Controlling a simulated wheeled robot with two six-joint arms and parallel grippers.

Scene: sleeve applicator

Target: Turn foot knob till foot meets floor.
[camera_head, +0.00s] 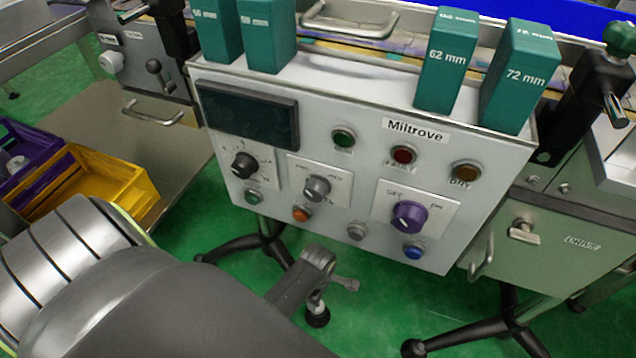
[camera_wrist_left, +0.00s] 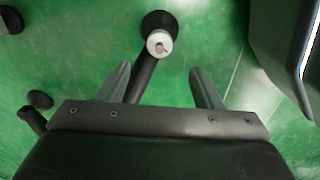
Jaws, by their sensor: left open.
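My left gripper (camera_head: 332,290) is low beneath the control cabinet, near the end of a black stand leg. In the left wrist view, its two fingers (camera_wrist_left: 160,72) are apart and nothing is held between them. The pale foot knob (camera_wrist_left: 160,43) is just beyond the fingertips, roughly in line with the gap. A round black foot (camera_wrist_left: 158,20) shows beside the knob, and in the head view the foot (camera_head: 318,318) is just below the gripper. Whether the foot touches the floor cannot be told. My right gripper is not in view.
The cabinet (camera_head: 300,180) with knobs and buttons hangs above the gripper. Another stand leg (camera_head: 460,336) reaches across the floor at the right. Yellow (camera_head: 100,185) and purple bins sit on a shelf at the left. Green floor (camera_head: 390,300) is clear around the foot.

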